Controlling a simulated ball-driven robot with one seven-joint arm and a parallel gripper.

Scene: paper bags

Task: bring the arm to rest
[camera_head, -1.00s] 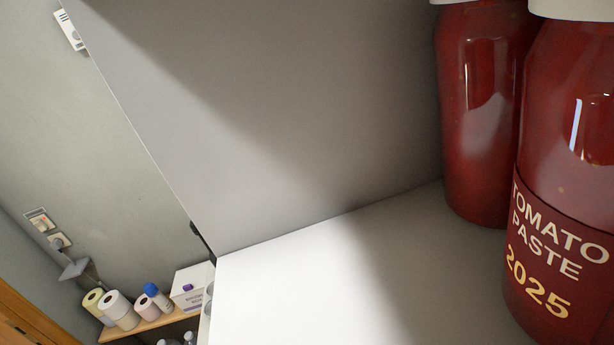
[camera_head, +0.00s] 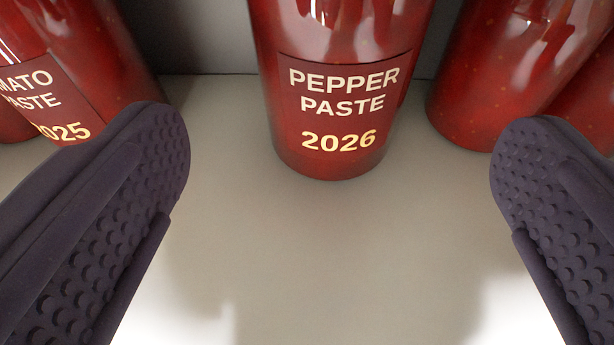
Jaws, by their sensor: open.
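My gripper (camera_head: 340,140) shows as two dark studded fingers, spread wide apart at the left and right of the view. It is open and nothing is between the finger pads. Beyond the fingertips, a red jar labelled "PEPPER PASTE 2026" (camera_head: 336,100) stands upright on a pale shelf (camera_head: 330,250). The jar's top is cut off by the frame. The rest of my arm is not in view.
A red jar with a tomato paste 2025 label (camera_head: 85,75) stands at the left, partly behind the left finger. More red jars (camera_head: 500,70) stand at the right, close to the right finger. A grey wall (camera_head: 205,40) is behind. The shelf front is clear.

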